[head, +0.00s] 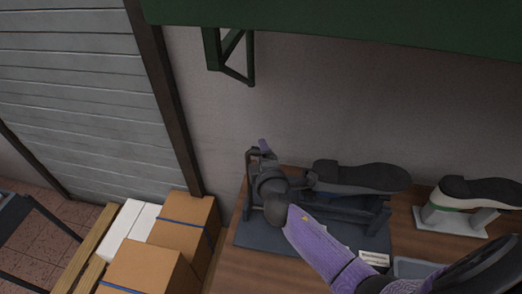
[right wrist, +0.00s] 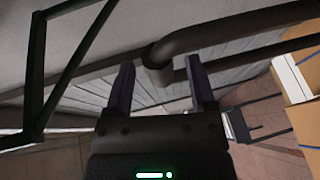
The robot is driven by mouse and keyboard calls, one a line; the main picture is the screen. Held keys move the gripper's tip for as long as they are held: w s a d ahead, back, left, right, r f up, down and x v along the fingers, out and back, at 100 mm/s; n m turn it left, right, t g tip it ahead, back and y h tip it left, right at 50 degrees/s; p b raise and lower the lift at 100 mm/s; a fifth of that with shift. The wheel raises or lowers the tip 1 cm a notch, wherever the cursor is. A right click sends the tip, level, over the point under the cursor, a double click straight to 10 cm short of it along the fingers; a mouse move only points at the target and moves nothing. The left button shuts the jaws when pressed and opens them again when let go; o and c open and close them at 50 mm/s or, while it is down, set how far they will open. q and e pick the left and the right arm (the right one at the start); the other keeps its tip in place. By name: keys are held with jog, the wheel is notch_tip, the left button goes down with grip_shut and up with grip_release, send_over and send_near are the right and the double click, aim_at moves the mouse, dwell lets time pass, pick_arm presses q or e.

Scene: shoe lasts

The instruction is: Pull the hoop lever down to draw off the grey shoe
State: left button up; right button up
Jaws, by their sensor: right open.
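The grey shoe (head: 362,176) lies sole up on the dark machine (head: 350,212) on the wooden table. The hoop lever (head: 250,172) is a dark bar at the machine's left end, partly hidden by my right arm. In the right wrist view its bent bar (right wrist: 157,54) crosses ahead of my right gripper (right wrist: 162,88). The gripper is open, with one finger on each side of the bar's bend; I cannot tell whether they touch. In the head view a purple fingertip of the right gripper (head: 263,147) shows by the lever's top. My left gripper is out of view.
A grey tray (head: 415,267) lies near the front. Cardboard boxes (head: 185,222) stand left of the table. A green shelf with a bracket (head: 235,55) hangs above.

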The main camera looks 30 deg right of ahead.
jog(key=shift+w+d+f, duration=0.15)
jog(key=shift+w+d, duration=0.05)
jog(key=shift+w, duration=0.5)
grip_shut()
dwell(1.0)
